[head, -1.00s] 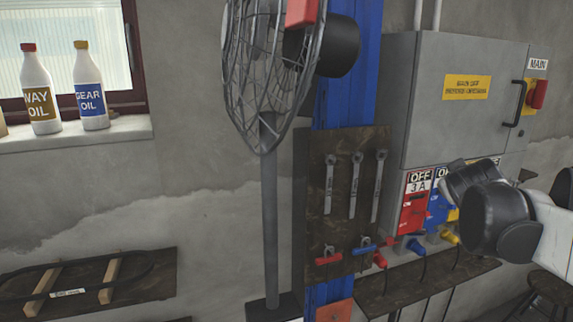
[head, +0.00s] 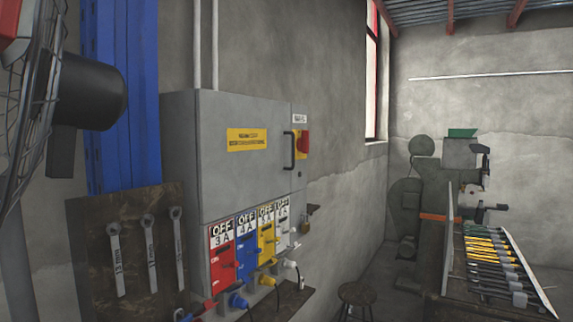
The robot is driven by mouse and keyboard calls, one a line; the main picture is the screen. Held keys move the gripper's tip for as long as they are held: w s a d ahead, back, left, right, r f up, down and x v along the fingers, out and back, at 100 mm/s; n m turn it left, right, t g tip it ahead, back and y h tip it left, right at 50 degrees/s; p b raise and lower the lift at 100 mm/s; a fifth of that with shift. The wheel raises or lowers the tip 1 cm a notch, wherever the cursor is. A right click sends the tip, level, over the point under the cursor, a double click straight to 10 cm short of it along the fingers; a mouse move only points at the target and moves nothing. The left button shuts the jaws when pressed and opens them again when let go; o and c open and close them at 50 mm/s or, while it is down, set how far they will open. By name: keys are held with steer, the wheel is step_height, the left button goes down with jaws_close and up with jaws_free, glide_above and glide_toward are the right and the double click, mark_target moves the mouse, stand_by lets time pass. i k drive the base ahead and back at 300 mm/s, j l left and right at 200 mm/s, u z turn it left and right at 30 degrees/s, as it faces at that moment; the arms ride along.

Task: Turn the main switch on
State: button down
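The main switch (head: 304,142) is a red rotary handle on a yellow plate. It sits on the right side of the grey electrical cabinet (head: 214,165), under a small white label (head: 299,119) and beside a black door handle (head: 288,150). The switch is small in the picture, and I cannot tell its position for sure. My gripper is not in the head view now, so I cannot see whether it is open or shut.
Red, blue, yellow and white socket boxes with OFF signs (head: 246,229) line the cabinet's bottom. A wrench board (head: 98,235) and fan (head: 90,98) stand left. A stool (head: 357,295) stands below right. A machine (head: 425,200) and tool-laden bench (head: 450,307) stand farther right.

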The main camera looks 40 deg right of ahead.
mark_target(303, 143)
steer(key=z, duration=1.1)
